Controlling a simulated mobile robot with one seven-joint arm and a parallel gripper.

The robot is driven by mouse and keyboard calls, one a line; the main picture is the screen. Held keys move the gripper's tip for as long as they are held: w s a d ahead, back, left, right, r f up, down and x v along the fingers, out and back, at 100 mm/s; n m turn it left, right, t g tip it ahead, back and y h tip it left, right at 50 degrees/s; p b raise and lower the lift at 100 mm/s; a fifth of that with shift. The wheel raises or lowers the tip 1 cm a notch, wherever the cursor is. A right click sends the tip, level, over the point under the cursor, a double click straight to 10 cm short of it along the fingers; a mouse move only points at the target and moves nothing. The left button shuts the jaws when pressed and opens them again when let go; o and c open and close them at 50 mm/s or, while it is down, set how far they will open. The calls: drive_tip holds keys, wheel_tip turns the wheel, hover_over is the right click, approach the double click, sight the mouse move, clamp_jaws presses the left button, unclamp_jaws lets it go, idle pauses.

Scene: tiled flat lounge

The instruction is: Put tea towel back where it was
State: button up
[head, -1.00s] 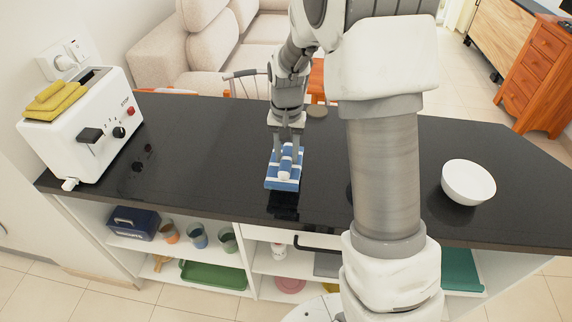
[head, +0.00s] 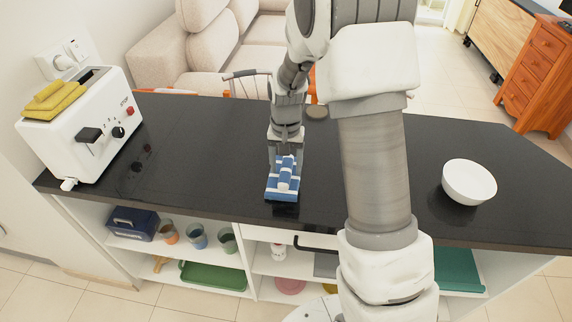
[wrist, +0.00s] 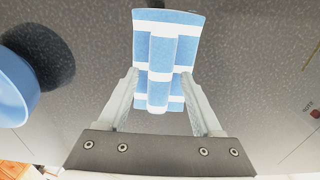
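The tea towel (head: 283,180) is a folded blue and white striped cloth over the front middle of the black counter. It also shows in the wrist view (wrist: 162,50), with a raised roll along its middle. My gripper (head: 285,162) points down at the towel's far end. In the wrist view the two fingertips of my gripper (wrist: 160,78) press on opposite sides of the towel and hold it. A dark reflection lies just under the towel's near edge; whether the towel touches the counter is hard to tell.
The black counter (head: 200,135) is clear around the towel. A white toaster (head: 85,125) with yellow slices stands at the left. A white bowl (head: 469,181) stands at the right. A small round disc (head: 317,112) lies near the back edge. Open shelves with cups (head: 198,236) are below.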

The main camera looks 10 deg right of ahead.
sight(286, 168)
wheel_tip(286, 168, up, 12)
drive_tip(key=p, duration=0.1)
drive_tip(key=s+r+n+t, duration=0.2)
drive_tip(key=s+r+t, duration=0.1)
drive_tip(key=s+r, duration=0.8)
drive_tip(key=s+r+n+t, duration=0.1)
drive_tip(key=s+n+t, duration=0.1)
drive_tip(key=s, duration=1)
drive_tip(key=shift+a+r+n+t, duration=0.2)
drive_tip(key=shift+n+t, duration=0.1)
drive_tip(key=shift+s, duration=0.1)
